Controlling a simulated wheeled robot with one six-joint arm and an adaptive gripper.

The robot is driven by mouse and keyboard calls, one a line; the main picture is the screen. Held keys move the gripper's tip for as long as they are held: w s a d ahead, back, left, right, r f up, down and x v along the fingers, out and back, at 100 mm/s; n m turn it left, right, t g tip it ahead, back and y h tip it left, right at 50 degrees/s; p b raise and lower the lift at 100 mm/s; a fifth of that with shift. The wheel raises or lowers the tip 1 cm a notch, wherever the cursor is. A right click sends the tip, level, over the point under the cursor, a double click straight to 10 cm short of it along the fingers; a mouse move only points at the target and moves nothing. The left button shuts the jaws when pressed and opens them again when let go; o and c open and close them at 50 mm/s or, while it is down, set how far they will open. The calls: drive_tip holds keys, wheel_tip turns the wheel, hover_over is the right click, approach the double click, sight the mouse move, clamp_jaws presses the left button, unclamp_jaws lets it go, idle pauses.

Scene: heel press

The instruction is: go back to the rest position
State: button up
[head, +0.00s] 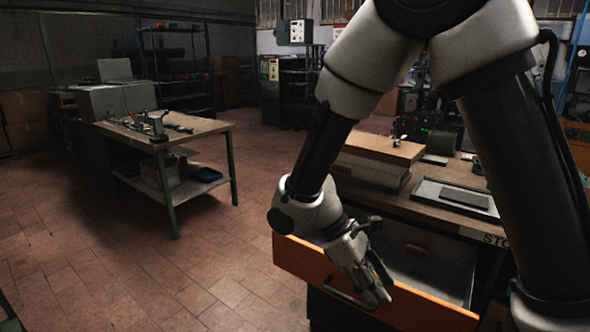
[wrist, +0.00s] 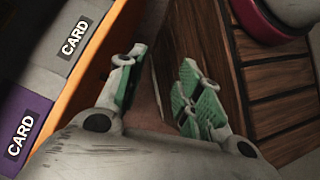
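My gripper (head: 378,290) hangs with its fingers pointing down at the front of the open orange drawer (head: 295,257), near the drawer's handle (head: 347,298). In the wrist view my gripper (wrist: 160,88) has its green-padded fingers apart, with nothing seen between them. The drawer's orange front edge (wrist: 103,38) passes beside the left finger there. I cannot tell whether the finger touches it. My arm is bent and reaches down from the top of the head view.
The drawer stands out from the workbench (head: 405,204). A dark pad (head: 465,197) lies on a tray above. Another table (head: 200,130) stands left, with open tiled floor between.

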drive_tip(key=s+d+r+m+t+y, duration=0.3)
drive_tip(key=d+r+m, duration=0.3)
drive_tip(key=d+r, duration=0.4)
drive_tip(key=s+d+r+m+t+y, duration=0.3)
drive_tip(key=d+r+m, duration=0.4)
drive_tip(key=d+r, duration=0.3)
drive_tip(key=shift+r+t+y, duration=0.15)
drive_tip(key=shift+t+y, duration=0.35)
drive_tip(key=shift+t, duration=0.3)
